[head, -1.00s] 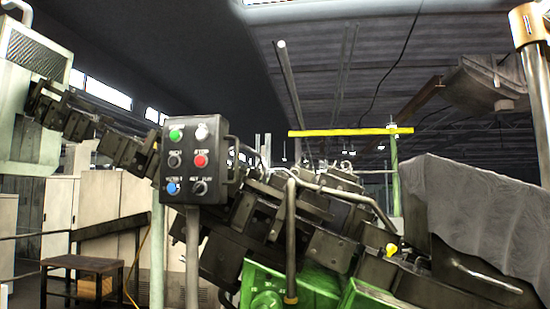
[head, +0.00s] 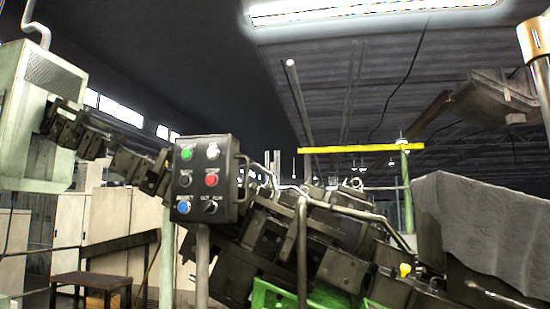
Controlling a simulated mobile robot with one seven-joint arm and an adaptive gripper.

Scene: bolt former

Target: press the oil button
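A black control panel (head: 197,180) stands on a grey post (head: 202,268) left of centre, with a handle on its right side. It carries a green button (head: 187,154), a white button (head: 213,152), a red button (head: 211,180), a blue button (head: 182,208) and black knobs (head: 210,207). The small labels are mostly too blurred to read, so I cannot tell which one is the oil button. My gripper is not in view.
Dark machine blocks (head: 345,268) with bent pipes spread right of the panel, above green machinery (head: 270,295). A grey draped cover (head: 490,220) is at right. A small wooden table (head: 92,285) is at lower left. A yellow beam (head: 362,149) runs behind.

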